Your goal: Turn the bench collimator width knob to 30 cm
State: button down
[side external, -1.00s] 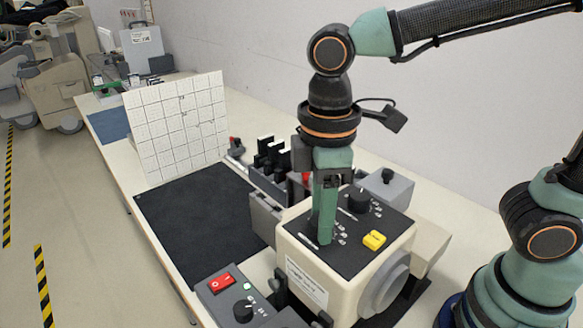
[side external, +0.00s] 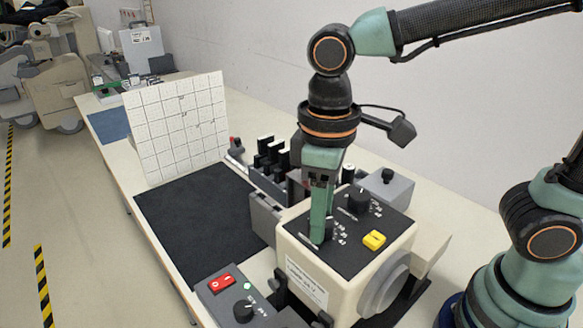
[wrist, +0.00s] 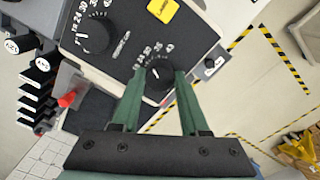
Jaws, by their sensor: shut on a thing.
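The beige collimator box (side external: 290,255) stands on the bench with two dark knobs on its black top panel. My gripper (side external: 320,241) points down onto the near-left knob. In the wrist view my gripper (wrist: 157,76) has its two green fingers on either side of this dark knob (wrist: 158,84), shut on it. The knob has a pale pointer line and a numbered scale around its upper side; I cannot read the exact setting. The other knob (side external: 359,199), also in the wrist view (wrist: 94,38), is free and has its own scale. I cannot tell which panel label says width.
A yellow button (side external: 374,240) sits on the same panel, right of the held knob. A control box with a red switch (side external: 222,282) and small knob (side external: 243,311) stands in front.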

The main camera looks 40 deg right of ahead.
jog(key=shift+c, duration=2.1)
grip_release()
jog(key=shift+r, duration=0.1)
notch_tip(320, 180, up, 12)
jog(key=w+d+f+m+t, duration=0.1)
jog(key=d+f+m+t, duration=0.1)
jog(key=d, duration=0.3)
jog(key=w+d+f+m+t, duration=0.1)
jog(key=d+f+m, duration=0.1)
jog(key=d+f, duration=0.2)
jog(key=w+d+f+m+t, duration=0.1)
jog(key=d+f+m+t, duration=0.1)
jog(key=d, duration=0.6)
jog(key=shift+w+d+f+t, duration=0.1)
jog(key=shift+w+f+t, duration=0.05)
jog(key=shift+f, duration=0.25)
jog(key=shift+w+f+t, duration=0.1)
jog(key=shift+f+t, duration=0.05)
jog(key=shift+f, duration=0.2)
